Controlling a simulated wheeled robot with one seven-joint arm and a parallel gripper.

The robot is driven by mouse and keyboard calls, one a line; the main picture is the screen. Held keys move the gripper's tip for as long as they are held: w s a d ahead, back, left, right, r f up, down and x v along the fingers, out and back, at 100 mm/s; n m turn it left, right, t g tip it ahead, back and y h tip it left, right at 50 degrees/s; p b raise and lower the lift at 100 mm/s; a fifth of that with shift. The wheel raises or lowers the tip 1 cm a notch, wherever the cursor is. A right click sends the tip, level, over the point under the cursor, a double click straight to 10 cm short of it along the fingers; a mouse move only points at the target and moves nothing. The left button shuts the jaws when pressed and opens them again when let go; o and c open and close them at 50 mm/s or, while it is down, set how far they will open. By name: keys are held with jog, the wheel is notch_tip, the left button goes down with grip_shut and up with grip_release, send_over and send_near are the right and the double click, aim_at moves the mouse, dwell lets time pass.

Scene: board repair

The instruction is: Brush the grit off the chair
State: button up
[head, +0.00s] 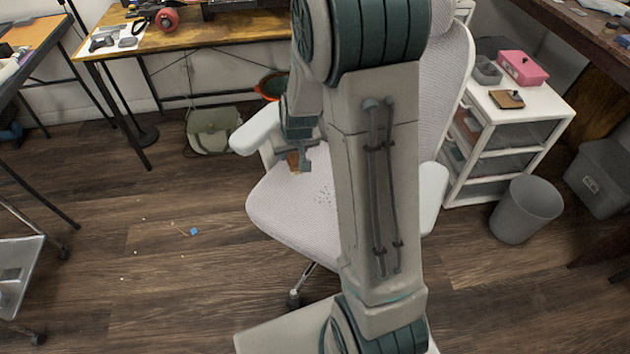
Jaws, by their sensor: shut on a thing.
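The light grey office chair (278,211) stands in the middle of the head view, its seat and back partly hidden behind my arm. Dark specks of grit (324,195) lie on the seat, just left of my arm; any grit behind the arm is hidden. My gripper (298,153) is over the left rear part of the seat, beside the left armrest. It is shut on a small brown thing, probably a brush (293,162). The brush is left of and behind the visible grit. I cannot tell whether it touches the seat.
A white drawer unit (543,102) with a pink box (522,67) stands right of the chair, near a grey bin (525,208). A wooden workbench (220,27) is behind. A green bag (210,130), a blue bit (194,232) and pale crumbs lie on the floor at left.

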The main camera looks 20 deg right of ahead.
jog(key=w+d+f+b, duration=0.1)
jog(key=d+f+b, duration=0.3)
jog(key=f+b, duration=0.2)
jog(key=w+d+f+m+b, duration=0.1)
jog(key=w+d+f+b, duration=0.1)
jog(key=f+b, duration=0.5)
jog(key=d+b, duration=0.1)
jog(key=b, duration=0.3)
jog(key=shift+d+f, duration=0.25)
jog(key=shift+d, duration=0.1)
